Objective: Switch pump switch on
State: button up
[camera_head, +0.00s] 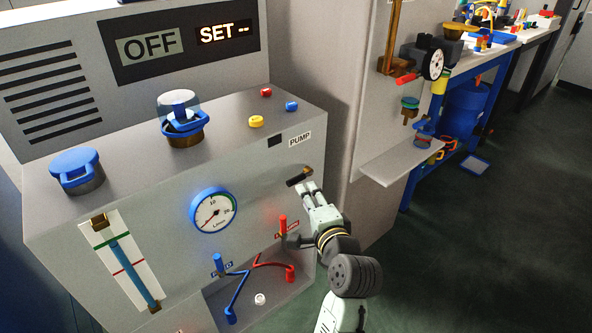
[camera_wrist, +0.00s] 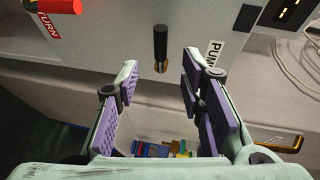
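The pump switch is a short black lever with a brass base (camera_head: 299,176), on the front of the grey machine below the PUMP label (camera_head: 300,139). In the wrist view the black lever (camera_wrist: 160,42) shows ahead of and between my fingertips. My gripper (camera_head: 308,188) is just below and right of the lever in the head view. In the wrist view my gripper (camera_wrist: 159,72) is open, with nothing between its purple-padded fingers. I cannot tell whether the fingers touch the lever. The machine's display (camera_head: 150,45) reads OFF.
A red-handled valve (camera_head: 283,225) and a blue-handled valve (camera_head: 218,263) stand below left of my gripper. A round gauge (camera_head: 213,211) is on the machine's front. A grey shelf (camera_head: 402,163) juts out to the right. Open floor lies at the lower right.

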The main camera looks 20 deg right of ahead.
aim_at(298, 181)
jog(key=w, duration=0.3)
jog(key=w+f+p, duration=0.1)
jog(key=w, duration=0.2)
jog(key=w+p, duration=0.1)
jog(key=w, duration=0.3)
jog(key=shift+w+d+f, duration=0.1)
jog(key=shift+d+f, duration=0.1)
jog(key=shift+f, duration=0.2)
jog(key=shift+c, duration=0.5)
grip_shut()
